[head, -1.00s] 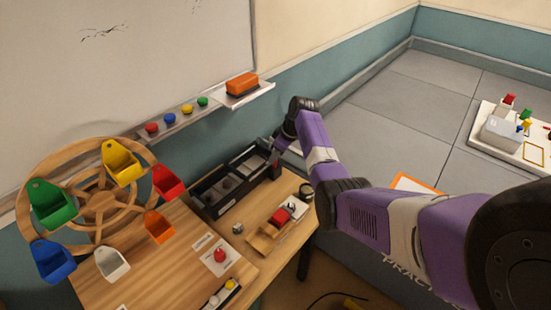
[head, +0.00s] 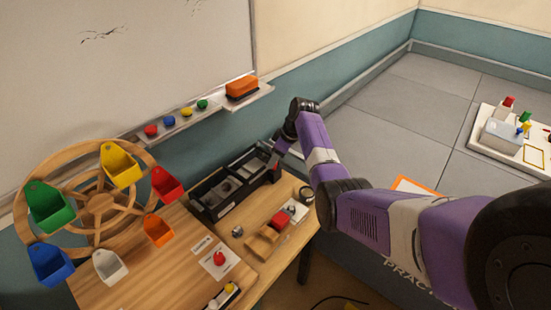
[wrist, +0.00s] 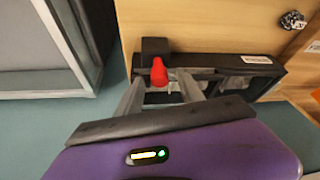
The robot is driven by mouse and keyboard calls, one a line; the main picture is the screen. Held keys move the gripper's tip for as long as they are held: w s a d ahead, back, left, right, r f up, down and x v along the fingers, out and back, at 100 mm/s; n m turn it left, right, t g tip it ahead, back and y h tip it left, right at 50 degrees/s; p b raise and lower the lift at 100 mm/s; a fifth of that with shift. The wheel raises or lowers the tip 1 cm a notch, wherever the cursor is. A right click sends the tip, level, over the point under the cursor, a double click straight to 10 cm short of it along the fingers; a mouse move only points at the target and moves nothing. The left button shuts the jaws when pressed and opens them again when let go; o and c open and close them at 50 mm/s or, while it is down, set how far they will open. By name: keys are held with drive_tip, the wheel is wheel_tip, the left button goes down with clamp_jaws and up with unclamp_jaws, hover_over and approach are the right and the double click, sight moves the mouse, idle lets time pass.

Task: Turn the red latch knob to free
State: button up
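A red knob (wrist: 159,72) shows in the wrist view, standing at the end of a long black tray (wrist: 210,62) beside a dark block. My gripper (wrist: 160,80) is open, with its two grey fingers spread either side of the knob. I see a gap beside the knob and cannot tell whether either finger touches it. In the head view my gripper (head: 274,152) reaches the right end of the black tray (head: 215,212), and the knob there is mostly hidden by the arm.
A whiteboard ledge (head: 190,118) with an orange eraser (head: 242,87) runs behind.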

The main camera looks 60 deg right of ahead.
drive_tip(key=v, duration=0.7)
drive_tip(key=shift+r+b, duration=0.3)
drive_tip(key=shift+r, duration=0.1)
drive_tip(key=shift+s, duration=0.15)
